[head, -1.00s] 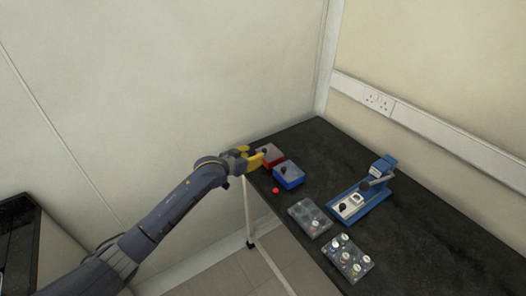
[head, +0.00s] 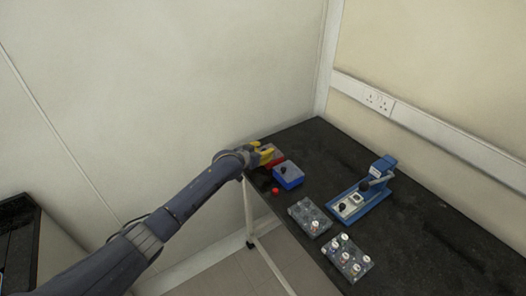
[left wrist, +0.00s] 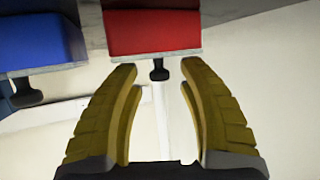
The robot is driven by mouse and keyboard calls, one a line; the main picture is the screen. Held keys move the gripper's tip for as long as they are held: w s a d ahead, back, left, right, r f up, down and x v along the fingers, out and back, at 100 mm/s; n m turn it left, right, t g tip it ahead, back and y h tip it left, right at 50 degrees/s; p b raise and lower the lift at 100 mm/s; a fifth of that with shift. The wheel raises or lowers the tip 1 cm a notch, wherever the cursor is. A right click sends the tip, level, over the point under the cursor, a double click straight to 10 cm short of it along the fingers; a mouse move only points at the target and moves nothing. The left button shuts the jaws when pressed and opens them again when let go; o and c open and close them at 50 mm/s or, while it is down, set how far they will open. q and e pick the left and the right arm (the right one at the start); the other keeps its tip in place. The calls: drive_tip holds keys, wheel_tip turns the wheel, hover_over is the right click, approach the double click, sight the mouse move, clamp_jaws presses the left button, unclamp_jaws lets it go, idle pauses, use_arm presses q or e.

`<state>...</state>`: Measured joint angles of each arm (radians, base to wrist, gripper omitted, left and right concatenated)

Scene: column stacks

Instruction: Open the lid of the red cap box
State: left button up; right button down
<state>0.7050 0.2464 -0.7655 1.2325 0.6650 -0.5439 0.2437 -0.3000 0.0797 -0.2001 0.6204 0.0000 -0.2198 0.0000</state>
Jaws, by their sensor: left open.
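The red cap box (head: 276,161) stands at the far left corner of the black table, partly hidden by my left gripper (head: 266,153) in the head view. In the left wrist view the red box (left wrist: 152,33) has a pale lid edge and a dark knob (left wrist: 159,70). My left gripper (left wrist: 160,78) is open, with yellow fingers on either side of the knob's line. The knob shows between the fingertips, and I cannot tell if they touch it. My right gripper is not in view.
Two grey blocks with knobs (head: 309,217) and a blue press-like device (head: 365,196) stand farther right. The table's right part is clear.

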use_arm(q)
clamp_jaws()
idle(0.3)
idle(0.3)
